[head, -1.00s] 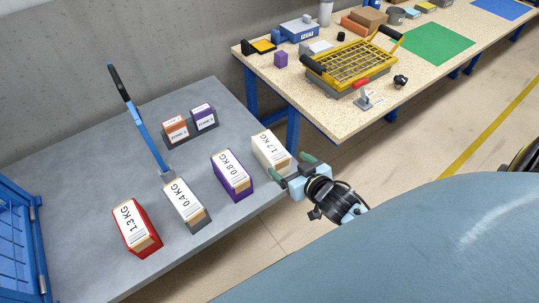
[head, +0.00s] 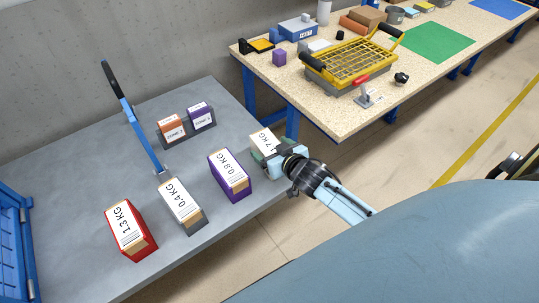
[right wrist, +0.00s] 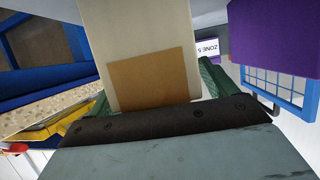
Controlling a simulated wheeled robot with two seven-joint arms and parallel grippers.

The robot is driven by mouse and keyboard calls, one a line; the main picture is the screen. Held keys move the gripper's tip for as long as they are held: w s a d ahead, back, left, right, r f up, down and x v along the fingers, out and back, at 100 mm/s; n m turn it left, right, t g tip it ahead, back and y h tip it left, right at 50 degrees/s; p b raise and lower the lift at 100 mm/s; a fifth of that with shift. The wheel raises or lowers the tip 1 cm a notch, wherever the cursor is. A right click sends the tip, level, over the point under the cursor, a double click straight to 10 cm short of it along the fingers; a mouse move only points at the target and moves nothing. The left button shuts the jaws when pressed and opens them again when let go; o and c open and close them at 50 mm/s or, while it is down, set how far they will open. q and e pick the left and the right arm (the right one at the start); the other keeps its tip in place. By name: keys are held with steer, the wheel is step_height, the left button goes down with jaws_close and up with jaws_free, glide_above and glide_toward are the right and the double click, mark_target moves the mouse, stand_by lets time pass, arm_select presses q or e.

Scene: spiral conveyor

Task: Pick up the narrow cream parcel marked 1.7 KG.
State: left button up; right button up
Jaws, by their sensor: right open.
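The narrow cream parcel marked 1.7 KG (head: 264,142) stands on the grey table near its right edge, its label facing up. My right gripper (head: 268,154) is at the parcel's near end, with its green fingers open. In the right wrist view the cream parcel (right wrist: 140,30), with a tan patch on it, lies between the two open fingers (right wrist: 155,95), one on each side. I cannot tell whether either finger touches it. My left gripper is not in view.
A purple 0.8 KG parcel (head: 228,169) stands just left of the cream one. Farther left are the 0.4 KG parcel (head: 182,200) and the red 1.3 KG parcel (head: 131,225). A speckled workbench (head: 310,104) lies beyond.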

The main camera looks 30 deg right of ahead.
jaws_close()
steer(key=shift+w+r, duration=0.2)
steer(key=shift+r, duration=0.1)
stand_by(0.5)
